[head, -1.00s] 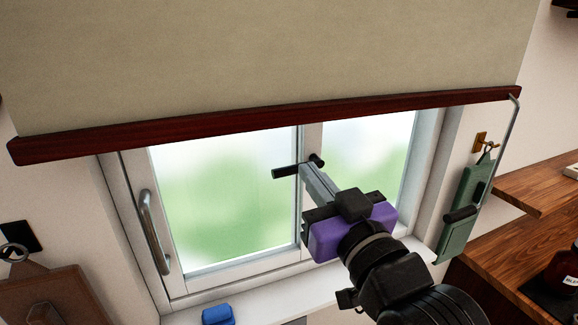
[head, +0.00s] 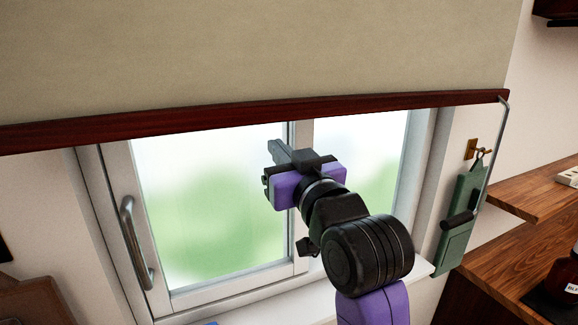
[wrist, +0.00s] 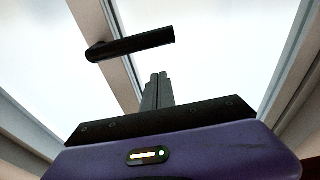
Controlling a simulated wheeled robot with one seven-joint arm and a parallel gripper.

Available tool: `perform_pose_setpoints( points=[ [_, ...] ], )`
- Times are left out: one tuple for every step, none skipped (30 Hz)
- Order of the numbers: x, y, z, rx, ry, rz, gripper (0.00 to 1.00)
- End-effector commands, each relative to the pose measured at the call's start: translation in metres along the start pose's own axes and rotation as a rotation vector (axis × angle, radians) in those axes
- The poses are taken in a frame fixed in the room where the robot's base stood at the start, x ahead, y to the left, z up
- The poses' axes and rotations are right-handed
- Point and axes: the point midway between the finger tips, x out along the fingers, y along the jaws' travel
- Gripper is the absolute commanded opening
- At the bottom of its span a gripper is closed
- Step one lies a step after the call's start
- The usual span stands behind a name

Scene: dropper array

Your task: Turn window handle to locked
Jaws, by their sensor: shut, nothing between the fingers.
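The black window handle (wrist: 135,45) is on the window's middle upright. In the wrist view its pivot is at the left and its lever points right, nearly level and tilted slightly up. My gripper (wrist: 159,76) is shut and empty, its fingertips just below the lever in that view, with a small visible gap. In the head view my gripper (head: 276,148) is in front of the middle upright (head: 299,240), and the black handle is hidden behind it. The window (head: 205,215) appears closed against its frame.
A beige blind with a dark red bottom bar (head: 380,103) hangs just above my gripper. A curved metal pull (head: 135,243) is on the left sash. A crank rod (head: 495,150) and a green hanging board (head: 462,220) are at the right, beside wooden shelves (head: 540,188).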

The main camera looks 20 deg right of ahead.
Motion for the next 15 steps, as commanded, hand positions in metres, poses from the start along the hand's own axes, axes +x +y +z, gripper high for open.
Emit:
perform_pose_setpoints(
  points=[
    [-0.004,0.0,0.016,0.0,-0.004,0.0,0.0],
    [-0.006,0.0,0.019,0.0,-0.004,0.0,0.0],
    [-0.007,0.0,0.023,0.0,-0.003,0.0,0.0],
    [-0.008,0.0,0.025,0.0,-0.003,0.0,0.0],
    [-0.009,0.0,0.027,0.0,-0.003,0.0,0.0],
    [-0.01,0.0,0.029,0.0,-0.003,0.0,0.0],
    [-0.011,0.0,0.031,0.0,-0.003,0.0,0.0],
    [-0.011,0.0,0.032,0.0,-0.003,0.0,0.0],
    [-0.012,0.0,0.033,0.0,-0.003,0.0,0.0],
    [-0.012,0.0,0.034,0.0,-0.003,0.0,0.0],
    [-0.013,0.0,0.035,0.0,-0.003,0.0,0.0],
    [-0.013,0.0,0.035,0.0,-0.003,0.0,0.0],
    [-0.013,0.0,0.035,0.0,-0.003,0.0,0.0],
    [-0.013,0.0,0.035,0.0,-0.003,0.0,0.0],
    [-0.013,0.0,0.035,0.0,-0.003,0.0,0.0]
  ],
)
